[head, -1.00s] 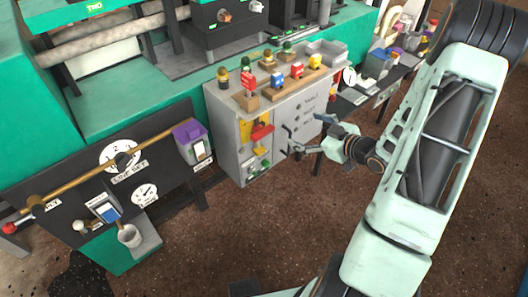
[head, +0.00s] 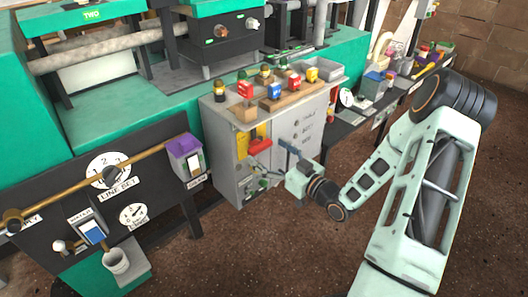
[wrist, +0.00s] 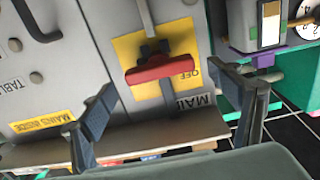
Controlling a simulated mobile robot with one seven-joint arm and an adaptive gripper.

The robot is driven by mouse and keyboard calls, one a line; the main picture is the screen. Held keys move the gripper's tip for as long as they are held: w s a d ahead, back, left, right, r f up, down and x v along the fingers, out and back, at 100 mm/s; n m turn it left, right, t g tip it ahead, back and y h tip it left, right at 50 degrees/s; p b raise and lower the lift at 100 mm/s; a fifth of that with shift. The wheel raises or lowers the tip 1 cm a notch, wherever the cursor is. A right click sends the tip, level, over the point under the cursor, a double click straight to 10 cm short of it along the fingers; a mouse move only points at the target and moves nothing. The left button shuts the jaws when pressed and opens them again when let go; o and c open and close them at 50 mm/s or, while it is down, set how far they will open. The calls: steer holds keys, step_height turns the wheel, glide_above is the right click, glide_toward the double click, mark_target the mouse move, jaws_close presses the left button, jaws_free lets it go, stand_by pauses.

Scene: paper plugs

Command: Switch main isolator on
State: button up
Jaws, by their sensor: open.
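The main isolator has a red handle (head: 260,146) on a yellow plate (head: 245,140), on the front of the grey cabinet. In the wrist view, which is upside down, the red handle (wrist: 160,68) is a crossbar on a dark lever. The word OFF is beside it on the yellow plate (wrist: 128,50). My gripper (head: 284,158) is just right of the handle in the head view, in front of the cabinet. In the wrist view my gripper (wrist: 170,86) is open, with a finger to each side of the handle. I cannot tell the distance; no contact shows.
The grey cabinet (head: 228,170) carries colored plugs on its top. A green control (head: 262,183) is below the handle. A purple-topped box (head: 184,145) and a dark gauge panel (head: 70,165) stand to the left. The brown floor (head: 240,255) in front is clear.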

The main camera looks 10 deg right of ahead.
steer(key=shift+x, duration=1.05)
steer(key=c, duration=1.7)
